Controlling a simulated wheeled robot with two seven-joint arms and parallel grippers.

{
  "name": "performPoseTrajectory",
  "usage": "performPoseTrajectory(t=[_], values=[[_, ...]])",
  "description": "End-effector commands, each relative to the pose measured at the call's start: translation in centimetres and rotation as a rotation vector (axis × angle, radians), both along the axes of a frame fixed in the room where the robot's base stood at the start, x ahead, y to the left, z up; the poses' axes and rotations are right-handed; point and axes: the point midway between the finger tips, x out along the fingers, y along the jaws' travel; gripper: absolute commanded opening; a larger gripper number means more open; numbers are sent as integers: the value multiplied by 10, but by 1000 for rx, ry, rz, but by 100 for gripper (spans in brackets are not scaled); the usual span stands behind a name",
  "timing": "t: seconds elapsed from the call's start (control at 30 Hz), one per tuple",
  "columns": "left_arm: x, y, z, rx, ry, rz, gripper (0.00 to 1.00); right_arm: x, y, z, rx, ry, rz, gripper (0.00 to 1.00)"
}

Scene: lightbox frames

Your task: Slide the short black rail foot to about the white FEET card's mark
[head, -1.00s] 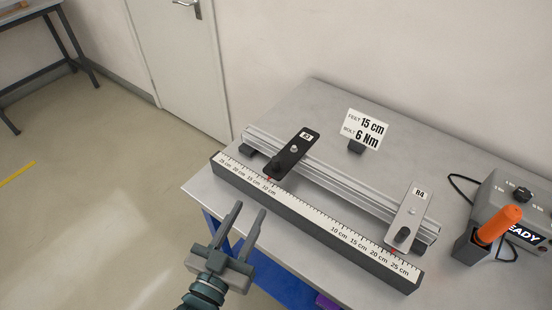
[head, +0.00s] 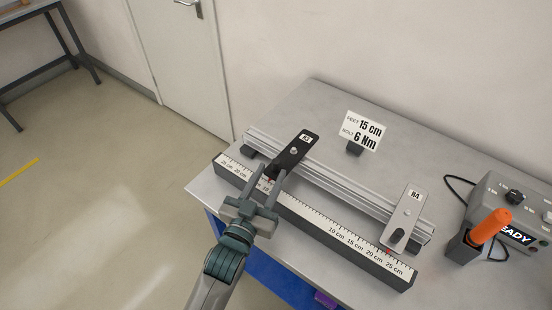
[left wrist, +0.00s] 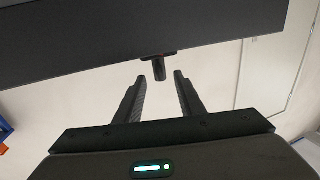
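The black rail foot (head: 296,150), a flat plate with a small label and a bolt, lies across the silver rail (head: 340,178) at its left part. The white FEET card (head: 363,130) reads 15 cm, with BOLT 6 Nm below. My left gripper (head: 275,177) is open at the near end of the black foot and covers part of the scale there. In the left wrist view, a short dark peg (left wrist: 159,68) lies between and just beyond the open fingertips (left wrist: 159,77). The foot's reading is hidden. My right gripper is not in view.
A ruler bar (head: 312,216) with cm marks runs along the rail's near side. A grey foot (head: 404,216) sits at the rail's right, its red mark between 20 and 25 cm. An orange-handled tool (head: 490,226) and a control box (head: 510,205) stand at right.

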Motion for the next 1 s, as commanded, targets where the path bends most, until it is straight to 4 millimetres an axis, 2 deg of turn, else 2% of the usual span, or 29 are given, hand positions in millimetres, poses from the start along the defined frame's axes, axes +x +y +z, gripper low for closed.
performPoseTrajectory(t=[0.1, 0.3, 0.73, 0.77, 0.9, 1.0], values=[[19, -7, 2, -1, 0, 0, 35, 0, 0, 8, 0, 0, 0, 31], [40, -15, 1, -1, 0, 0, 35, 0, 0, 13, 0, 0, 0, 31], [47, -18, 0, -1, 0, 0, 35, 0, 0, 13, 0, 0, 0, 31], [47, -18, 0, -1, 0, 0, 33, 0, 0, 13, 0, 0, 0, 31], [47, -18, 0, -1, 0, 0, 0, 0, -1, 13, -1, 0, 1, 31], [46, -18, 0, -1, 1, 0, 0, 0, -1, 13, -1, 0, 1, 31]])
